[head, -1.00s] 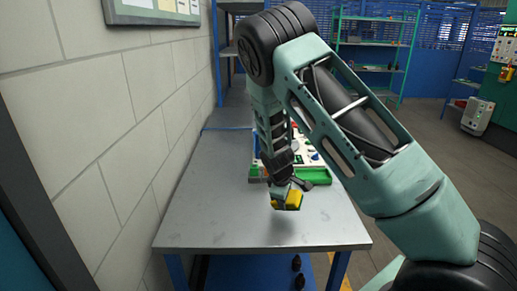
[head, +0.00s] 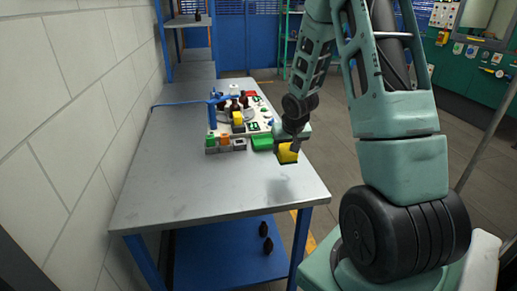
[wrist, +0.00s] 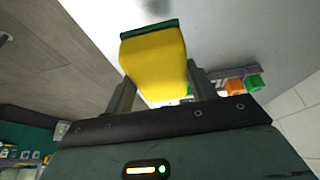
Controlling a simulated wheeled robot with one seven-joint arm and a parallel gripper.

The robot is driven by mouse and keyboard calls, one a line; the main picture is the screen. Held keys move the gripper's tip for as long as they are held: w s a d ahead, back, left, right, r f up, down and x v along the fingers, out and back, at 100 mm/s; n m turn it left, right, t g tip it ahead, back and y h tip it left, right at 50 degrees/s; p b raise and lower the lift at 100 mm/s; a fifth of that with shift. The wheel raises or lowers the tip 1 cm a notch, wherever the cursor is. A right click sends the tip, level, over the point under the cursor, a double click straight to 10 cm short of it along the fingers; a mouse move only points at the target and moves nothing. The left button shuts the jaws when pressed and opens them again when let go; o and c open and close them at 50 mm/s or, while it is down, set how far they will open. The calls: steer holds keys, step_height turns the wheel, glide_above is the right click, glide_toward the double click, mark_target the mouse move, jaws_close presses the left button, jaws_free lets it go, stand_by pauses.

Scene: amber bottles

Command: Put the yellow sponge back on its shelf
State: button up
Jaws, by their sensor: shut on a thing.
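The yellow sponge (head: 287,153) with a dark green layer is held in my gripper (head: 296,144), above the right edge of the grey table (head: 170,190). In the wrist view the sponge (wrist: 154,62) sits between the two fingers (wrist: 160,95), its green side at the far end. My gripper is shut on it. A blue shelf unit (head: 188,21) stands behind the table against the wall; I cannot tell whether it is the sponge's shelf. A blue lower shelf (head: 215,255) lies under the table.
A board (head: 262,122) with dark bottles and a yellow block stands on the table, with green and orange blocks (head: 224,140) in front. The near tabletop is clear. A wall runs along the left.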

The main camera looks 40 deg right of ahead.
mark_target(290, 154)
step_height(290, 154, down, 9)
steer(key=shift+f, duration=0.1)
stand_by(0.3)
steer(key=o, duration=1)
steer(key=v, duration=1.2)
steer(key=a+r+n+g+y, duration=0.1)
steer(key=a+r+n, duration=0.2)
steer(key=a, duration=0.9)
steer(key=a+r+n+y, duration=0.1)
steer(key=a+r+n, duration=0.15)
steer(key=a, duration=0.95)
steer(key=s+a+r+n+g, duration=0.1)
steer(key=s+a+n, duration=0.1)
steer(key=s+a, duration=0.3)
steer(key=s+a+r+n+g, duration=0.1)
steer(key=s+a+r+n, duration=0.1)
steer(key=s+a, duration=0.4)
steer(key=s+a+r+n+g+y, duration=0.1)
steer(key=s+a+n, duration=0.3)
steer(key=s+a, duration=0.2)
steer(key=shift+s+a+r+n, duration=0.15)
steer(key=shift+s+n, duration=0.1)
steer(key=shift+s, duration=0.65)
